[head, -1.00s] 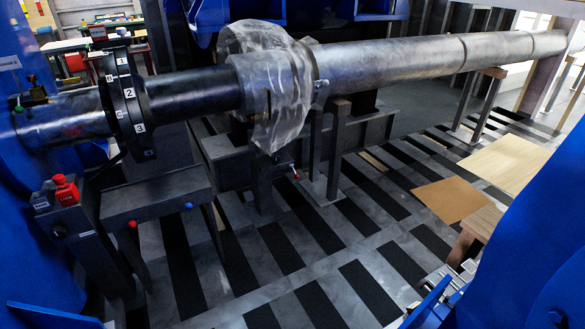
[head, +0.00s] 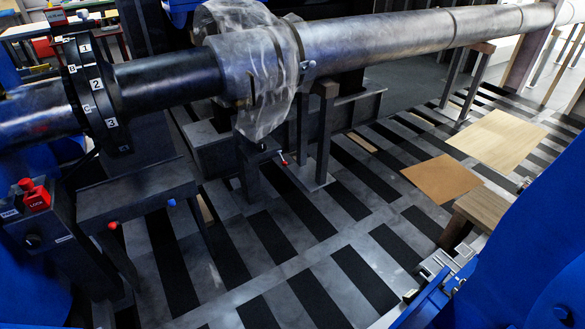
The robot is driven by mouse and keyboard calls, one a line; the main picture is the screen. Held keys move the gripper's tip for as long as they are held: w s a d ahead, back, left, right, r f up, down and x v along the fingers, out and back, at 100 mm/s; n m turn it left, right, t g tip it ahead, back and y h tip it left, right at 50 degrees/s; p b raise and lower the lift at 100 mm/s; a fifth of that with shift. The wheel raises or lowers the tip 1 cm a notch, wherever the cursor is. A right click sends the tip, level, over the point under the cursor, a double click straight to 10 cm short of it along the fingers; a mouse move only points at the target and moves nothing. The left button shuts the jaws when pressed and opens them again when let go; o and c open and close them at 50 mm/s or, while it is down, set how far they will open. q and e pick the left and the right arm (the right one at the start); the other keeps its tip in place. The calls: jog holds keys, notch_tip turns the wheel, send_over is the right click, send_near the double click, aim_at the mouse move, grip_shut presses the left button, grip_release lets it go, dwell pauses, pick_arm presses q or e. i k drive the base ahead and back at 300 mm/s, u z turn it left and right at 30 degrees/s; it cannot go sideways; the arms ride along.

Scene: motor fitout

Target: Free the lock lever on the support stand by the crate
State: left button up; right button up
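A small lever with a red tip (head: 284,161) sticks out of a dark support stand (head: 252,165) under the plastic-wrapped part of the shaft. A red block marked LOCK (head: 36,197) sits on a dark post at the left. A red knob (head: 112,225) and a blue knob (head: 171,202) are on a grey bench nearby. A wooden box-like thing (head: 482,209), perhaps the crate, is partly hidden by my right arm. Metal parts by my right arm, perhaps my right gripper (head: 437,264), show at the lower right, apart from the levers; their opening is unclear. My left gripper is not visible.
A long metal shaft (head: 380,40) with a numbered black flange (head: 97,85) runs across above the stands. A brown board (head: 440,178) and a pale board (head: 503,139) lie on the striped floor (head: 300,255). The floor in the middle foreground is clear.

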aim_at(284, 163)
jog(key=z, duration=0.05)
jog(key=i, duration=2.15)
jog(key=z, duration=0.55)
jog(key=i, duration=0.6)
jog(key=u, duration=0.55)
